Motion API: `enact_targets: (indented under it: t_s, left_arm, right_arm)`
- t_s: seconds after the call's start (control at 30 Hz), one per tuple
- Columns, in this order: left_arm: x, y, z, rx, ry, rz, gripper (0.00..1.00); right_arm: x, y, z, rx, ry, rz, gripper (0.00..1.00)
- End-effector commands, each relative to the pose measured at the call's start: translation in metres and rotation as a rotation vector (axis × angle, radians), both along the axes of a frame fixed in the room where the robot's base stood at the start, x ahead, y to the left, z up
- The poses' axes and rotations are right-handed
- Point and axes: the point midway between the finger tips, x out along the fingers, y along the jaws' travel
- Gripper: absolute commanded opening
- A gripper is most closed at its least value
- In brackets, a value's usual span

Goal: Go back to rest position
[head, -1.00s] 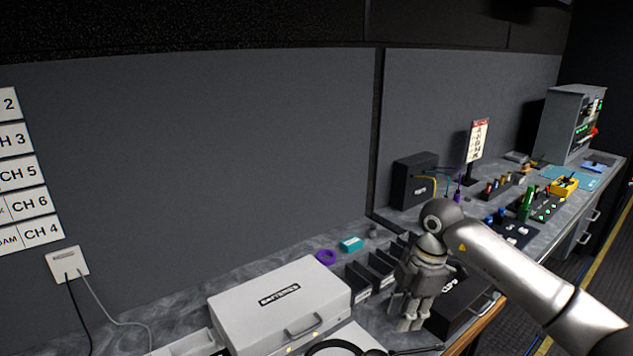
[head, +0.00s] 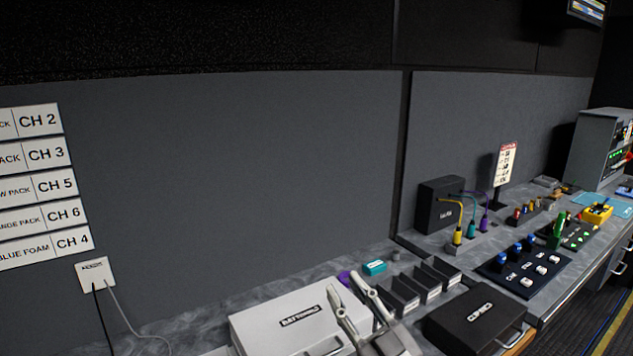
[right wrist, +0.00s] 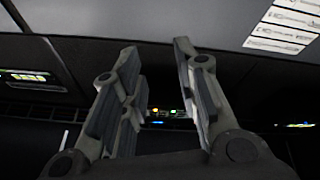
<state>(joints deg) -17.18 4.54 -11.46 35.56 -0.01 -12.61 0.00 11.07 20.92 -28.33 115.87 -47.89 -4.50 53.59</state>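My right gripper (head: 343,284) shows at the bottom middle of the head view, in front of the white batteries case (head: 262,320). Its two fingers point up and stand apart, with nothing between them. The right wrist view also shows the right gripper (right wrist: 158,50) open and empty, its fingers pointing toward dark walls and distant lights. My left gripper is not in view.
Black dividers (head: 432,272), a teal block (head: 375,267) and a black case (head: 475,318) lie on the counter beside the gripper. A switch panel (head: 522,270) stands further right. CH labels (head: 45,187) hang on the wall at left.

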Motion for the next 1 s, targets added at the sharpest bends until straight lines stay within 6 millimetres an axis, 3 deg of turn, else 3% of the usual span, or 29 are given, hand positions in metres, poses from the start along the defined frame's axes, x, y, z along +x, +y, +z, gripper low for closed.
enact_targets:
  t_s: [0.13,0.23,0.37,0.43,0.5,0.63,0.8,0.97,1.0]
  left_arm:
    - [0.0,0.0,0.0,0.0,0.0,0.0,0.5]
    - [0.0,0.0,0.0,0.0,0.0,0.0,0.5]
    - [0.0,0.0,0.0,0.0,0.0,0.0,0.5]
    - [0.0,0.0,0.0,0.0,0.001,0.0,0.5]
    - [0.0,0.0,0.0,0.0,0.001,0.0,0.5]
    - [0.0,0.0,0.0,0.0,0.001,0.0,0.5]
    - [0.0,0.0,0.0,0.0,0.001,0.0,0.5]
    - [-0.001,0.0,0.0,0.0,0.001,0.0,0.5]
    - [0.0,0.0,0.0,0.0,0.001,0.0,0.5]
  right_arm:
    - [0.001,-0.056,-0.047,0.077,0.219,-0.249,0.29]
    - [-0.01,-0.091,-0.09,0.083,0.401,-0.394,0.29]
    - [-0.044,-0.126,-0.155,0.048,0.673,-0.535,0.29]
    - [-0.071,-0.139,-0.191,0.012,0.83,-0.584,0.29]
    - [-0.103,-0.149,-0.222,-0.033,0.984,-0.612,0.29]
    - [-0.162,-0.156,-0.264,-0.12,1.229,-0.613,0.29]
    - [-0.231,-0.156,-0.295,-0.223,1.476,-0.561,0.29]
    - [-0.294,-0.151,-0.309,-0.315,1.67,-0.475,0.29]
    - [-0.286,-0.151,-0.321,-0.317,1.665,-0.478,0.29]
